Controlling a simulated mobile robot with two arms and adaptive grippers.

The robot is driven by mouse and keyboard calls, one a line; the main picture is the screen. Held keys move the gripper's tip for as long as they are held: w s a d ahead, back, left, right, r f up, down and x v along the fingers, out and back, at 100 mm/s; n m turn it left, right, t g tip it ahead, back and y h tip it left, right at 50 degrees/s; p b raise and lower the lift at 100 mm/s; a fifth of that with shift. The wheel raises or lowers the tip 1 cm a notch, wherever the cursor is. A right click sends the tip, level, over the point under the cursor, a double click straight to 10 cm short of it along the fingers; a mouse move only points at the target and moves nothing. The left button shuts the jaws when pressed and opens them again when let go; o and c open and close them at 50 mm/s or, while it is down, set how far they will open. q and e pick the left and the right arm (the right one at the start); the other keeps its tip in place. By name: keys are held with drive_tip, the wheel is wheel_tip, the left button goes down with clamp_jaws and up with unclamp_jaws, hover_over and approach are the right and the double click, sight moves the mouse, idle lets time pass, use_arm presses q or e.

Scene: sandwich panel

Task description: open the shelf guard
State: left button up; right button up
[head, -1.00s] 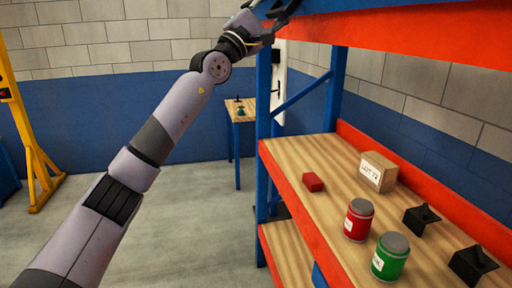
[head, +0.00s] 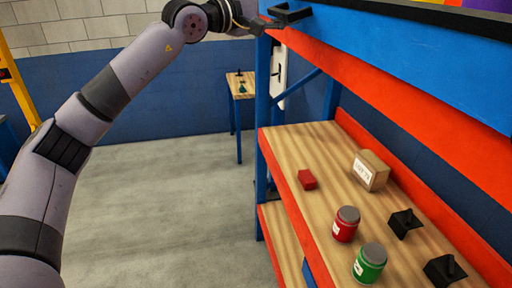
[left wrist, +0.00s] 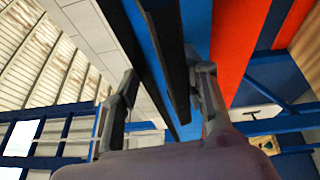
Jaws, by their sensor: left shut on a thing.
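The shelf guard (head: 400,48) is a long blue panel with a black top edge, in front of the upper shelf at the top right of the head view. A black handle (head: 291,13) sticks out near its left end. My left gripper (head: 266,24) reaches it from the left and is shut on this handle. In the left wrist view, black bars (left wrist: 166,55) pass between the fingers of the left gripper (left wrist: 163,95), with the blue panel (left wrist: 197,25) beside them. The exact finger contact is hard to make out. My right gripper is in neither view.
Below, a wooden shelf (head: 300,145) with a red rim holds a red block (head: 307,179), a carton (head: 370,170), a red can (head: 345,225), a green can (head: 370,264) and black brackets (head: 404,223). A blue post (head: 263,90) stands close below my gripper. The floor left is clear.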

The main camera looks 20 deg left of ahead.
sight(277, 13)
use_arm(q)
drive_tip(key=shift+d+r+g+p, duration=0.15)
drive_tip(key=shift+d+g+p, duration=0.1)
drive_tip(key=shift+g+p, duration=0.2)
drive_tip(key=shift+a+f, duration=0.1)
drive_tip(key=shift+f, duration=0.25)
drive_tip(key=s+a+b, duration=0.2)
drive_tip(key=b, duration=0.1)
drive_tip(key=shift+s+f, duration=0.2)
drive_tip(key=shift+f, duration=0.2)
drive_tip(key=b+v, duration=0.6)
drive_tip(key=v, duration=0.8)
drive_tip(key=w+d+f+n+h+b, duration=0.3)
drive_tip(key=w+f+n, duration=1)
drive_tip(key=f, duration=0.5)
drive_tip(key=w+a+f+n+t+y+b, duration=0.1)
drive_tip(key=f+n, duration=0.6)
drive_tip(key=f, duration=0.7)
drive_tip(key=w+a+f+n+t+y+b, duration=0.1)
drive_tip(key=w+f+n, duration=0.5)
drive_tip(key=f, duration=0.8)
drive_tip(key=a+n+y, duration=0.1)
drive_tip(key=n+y, duration=0.1)
drive_tip(key=shift+w+n+y, duration=0.25)
drive_tip(key=shift+n+y, duration=0.05)
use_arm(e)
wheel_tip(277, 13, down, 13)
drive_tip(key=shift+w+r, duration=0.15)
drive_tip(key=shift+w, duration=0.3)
